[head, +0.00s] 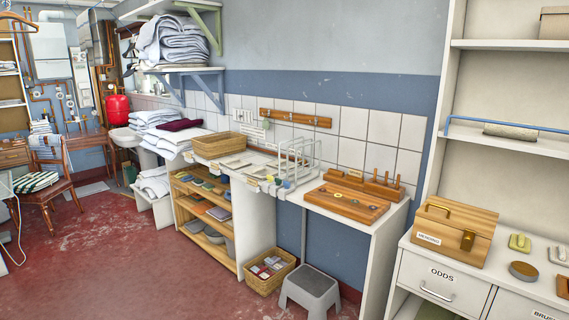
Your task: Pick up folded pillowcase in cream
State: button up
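Several small, pale, flat folded pieces lie on the white counter; one cream-looking piece (236,163) is in front of the wicker basket (218,145). They are too small to tell which is the cream pillowcase. White folded linen (158,118) is stacked at the counter's left end, with a dark burgundy folded cloth (180,125) on top. My gripper is not in view.
A wire rack (300,160) and a wooden peg board (347,201) stand further right on the counter. A grey step stool (311,290) and a basket of small packets (270,272) are on the floor below. The red floor at left is mostly open.

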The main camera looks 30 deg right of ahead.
aim_at(258, 172)
jog(key=z, duration=0.45)
jog(key=i, duration=1.25)
jog(key=z, duration=0.4)
